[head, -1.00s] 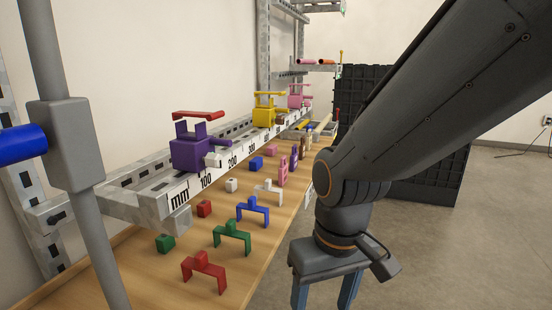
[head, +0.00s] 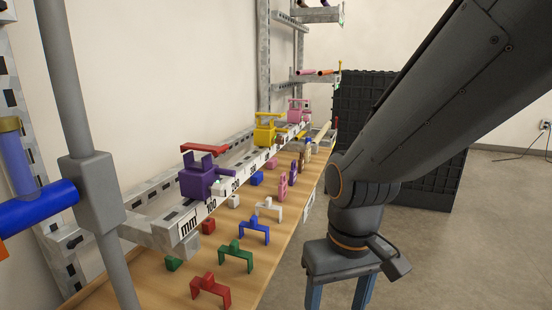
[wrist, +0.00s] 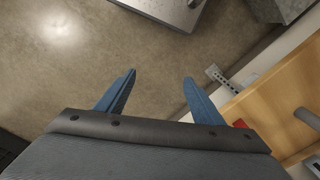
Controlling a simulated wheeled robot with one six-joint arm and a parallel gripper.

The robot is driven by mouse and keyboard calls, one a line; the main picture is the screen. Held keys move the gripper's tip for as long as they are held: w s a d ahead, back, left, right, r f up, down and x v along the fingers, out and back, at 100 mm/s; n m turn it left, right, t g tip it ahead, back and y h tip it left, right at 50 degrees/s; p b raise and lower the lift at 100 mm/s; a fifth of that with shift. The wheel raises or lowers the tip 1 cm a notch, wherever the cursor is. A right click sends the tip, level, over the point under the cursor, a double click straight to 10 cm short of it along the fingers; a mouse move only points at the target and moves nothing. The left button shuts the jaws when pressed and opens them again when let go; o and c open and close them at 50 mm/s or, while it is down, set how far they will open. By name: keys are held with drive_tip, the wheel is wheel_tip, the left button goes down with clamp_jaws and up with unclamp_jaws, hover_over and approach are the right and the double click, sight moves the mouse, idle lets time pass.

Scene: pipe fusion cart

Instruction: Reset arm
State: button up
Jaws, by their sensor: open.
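My gripper (wrist: 160,82) is open and empty, its two blue fingers apart over the bare concrete floor in the wrist view. In the head view my arm comes in from the upper right and bends down to the gripper body, beside the right edge of the wooden bench (head: 150,285). The blue fingertips are cut off at the bottom of the head view. The gripper touches none of the parts on the bench.
A measuring rail (head: 190,222) bears purple (head: 205,178), yellow (head: 265,131) and pink (head: 298,110) clamps. Several coloured brackets and blocks lie on the bench. A black crate (head: 425,180) stands behind my arm. The floor (head: 470,255) at right is clear.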

drive_tip(key=s+d+r+m+p, duration=0.1)
drive_tip(key=d+r+m+p, duration=0.1)
drive_tip(key=d+r+p, duration=0.7)
drive_tip(key=r+p, duration=0.1)
drive_tip(key=p, duration=0.3)
drive_tip(key=shift+s+r+m, duration=0.25)
drive_tip(key=shift+r+m, duration=0.1)
drive_tip(key=shift+m, duration=0.05)
drive_tip(key=shift+c, duration=0.4)
